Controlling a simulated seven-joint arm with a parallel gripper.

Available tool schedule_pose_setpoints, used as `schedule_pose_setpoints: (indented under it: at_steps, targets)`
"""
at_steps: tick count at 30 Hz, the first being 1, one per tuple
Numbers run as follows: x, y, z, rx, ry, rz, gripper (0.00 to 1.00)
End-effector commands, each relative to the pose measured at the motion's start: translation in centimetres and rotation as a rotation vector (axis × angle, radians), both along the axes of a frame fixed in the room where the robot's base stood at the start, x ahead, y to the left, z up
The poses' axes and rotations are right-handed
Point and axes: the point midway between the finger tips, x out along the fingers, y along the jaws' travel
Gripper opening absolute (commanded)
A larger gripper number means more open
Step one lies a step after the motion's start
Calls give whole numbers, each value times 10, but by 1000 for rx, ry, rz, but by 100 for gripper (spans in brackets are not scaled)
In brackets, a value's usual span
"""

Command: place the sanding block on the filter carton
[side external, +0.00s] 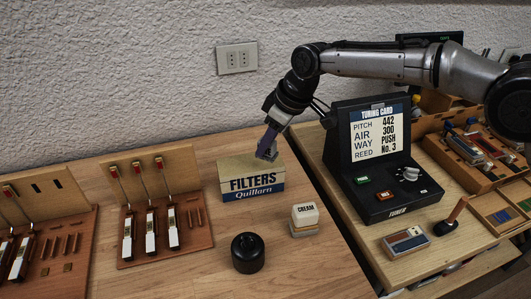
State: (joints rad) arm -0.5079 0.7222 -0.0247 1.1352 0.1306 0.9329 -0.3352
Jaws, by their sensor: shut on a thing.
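The filter carton (252,184), tan on top with a blue lower band and the words FILTERS Quillarn, stands on the wooden bench near the middle. My gripper (267,148) points down at the right part of the carton's top. It is shut on a small grey piece (268,154), which seems to be the sanding block. The piece is at the carton's top face; I cannot tell whether it rests on it or is just above. The fingers hide part of it.
A block marked CREAM (305,216) and a black round jar (248,253) stand in front of the carton. A black tuning device (376,160) is to the right. Boards with piano action parts (160,215) are to the left. A gap separates the two benches.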

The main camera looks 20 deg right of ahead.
Motion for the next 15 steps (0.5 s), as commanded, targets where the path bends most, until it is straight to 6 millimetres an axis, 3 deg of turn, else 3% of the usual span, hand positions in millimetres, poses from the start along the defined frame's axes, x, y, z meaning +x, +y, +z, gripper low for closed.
schedule_pose_setpoints:
  at_steps: [9,15]
  targets:
    - [4,2,-35,-1,3,0,0]
    - [4,3,-36,1,-1,0,0]
